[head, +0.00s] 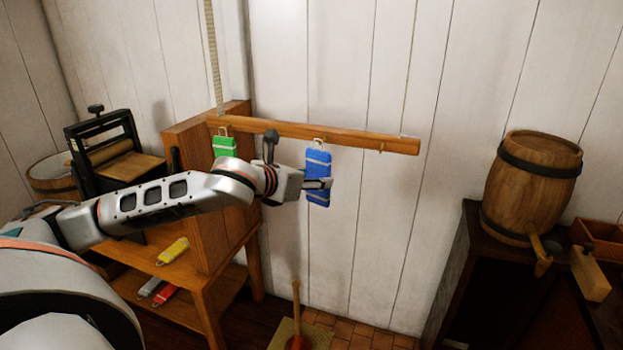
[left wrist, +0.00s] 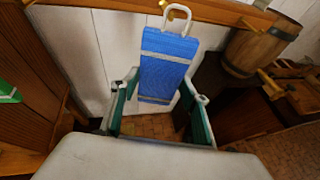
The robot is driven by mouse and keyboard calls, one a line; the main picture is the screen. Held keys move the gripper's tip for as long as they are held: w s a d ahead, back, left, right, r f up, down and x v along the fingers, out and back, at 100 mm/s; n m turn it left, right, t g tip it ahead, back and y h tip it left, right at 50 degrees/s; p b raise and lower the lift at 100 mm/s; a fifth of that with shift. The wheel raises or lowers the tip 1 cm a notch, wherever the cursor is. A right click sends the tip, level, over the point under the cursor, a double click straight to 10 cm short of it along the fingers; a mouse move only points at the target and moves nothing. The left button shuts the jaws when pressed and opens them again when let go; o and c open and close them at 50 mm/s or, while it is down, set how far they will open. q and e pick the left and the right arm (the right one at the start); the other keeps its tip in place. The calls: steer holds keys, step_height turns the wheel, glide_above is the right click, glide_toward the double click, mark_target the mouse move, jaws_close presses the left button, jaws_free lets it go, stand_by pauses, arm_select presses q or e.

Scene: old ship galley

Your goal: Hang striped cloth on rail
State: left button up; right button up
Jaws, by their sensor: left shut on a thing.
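A blue cloth (head: 317,165) with pale stripes and a wire loop at its top hangs upright at the wooden rail (head: 350,136) on the wall. My left gripper (head: 322,184) is shut on its lower half; in the left wrist view the fingers (left wrist: 159,92) stand on both sides of the blue cloth (left wrist: 167,62). The loop overlaps the rail (left wrist: 232,10) in the picture; I cannot tell whether it is on a peg. A green striped cloth (head: 223,146) is at the rail's left part. My right gripper is not in view.
A wooden cabinet (head: 240,195) stands left, with a yellow cloth (head: 173,250), a grey one (head: 150,286) and a red one (head: 165,296) on its shelves. A mangle (head: 108,150) is further left. A barrel (head: 533,185) stands right. The rail's right end has a free peg (head: 381,150).

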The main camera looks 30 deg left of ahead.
arm_select(q)
steer(key=shift+w+a, duration=0.15)
steer(key=shift+w, duration=0.35)
stand_by(0.4)
steer(key=shift+w+a+f, duration=0.1)
steer(key=shift+w, duration=0.25)
steer(key=shift+w+a+f, duration=0.1)
steer(key=shift+w+f, duration=0.25)
steer(key=shift+f, duration=0.1)
stand_by(1.0)
steer(key=o, duration=1.2)
steer(key=shift+v, duration=6)
